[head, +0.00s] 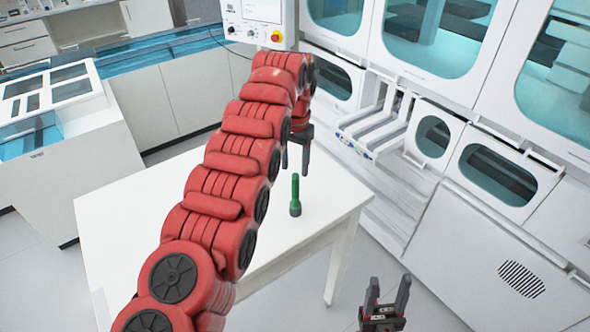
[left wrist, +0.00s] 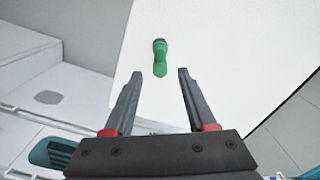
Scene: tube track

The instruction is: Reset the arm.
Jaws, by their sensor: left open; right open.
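My left arm (head: 235,165) is red and segmented and stretches up across the head view over the white table. My left gripper (head: 296,158) is open and empty above the table. It also shows in the left wrist view (left wrist: 157,100), with its fingers apart. A green tube with a dark end (head: 295,195) stands on the table just below the left gripper, apart from it. In the left wrist view the tube (left wrist: 160,62) lies beyond the fingertips, between their lines. My right gripper (head: 385,298) is open and empty, off the table at the lower right.
The white table (head: 120,215) is otherwise bare where it shows. A white machine with windows (head: 465,150) stands close to the table's right side. A control panel (head: 262,20) hangs at the top. White cabinets (head: 170,95) stand behind.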

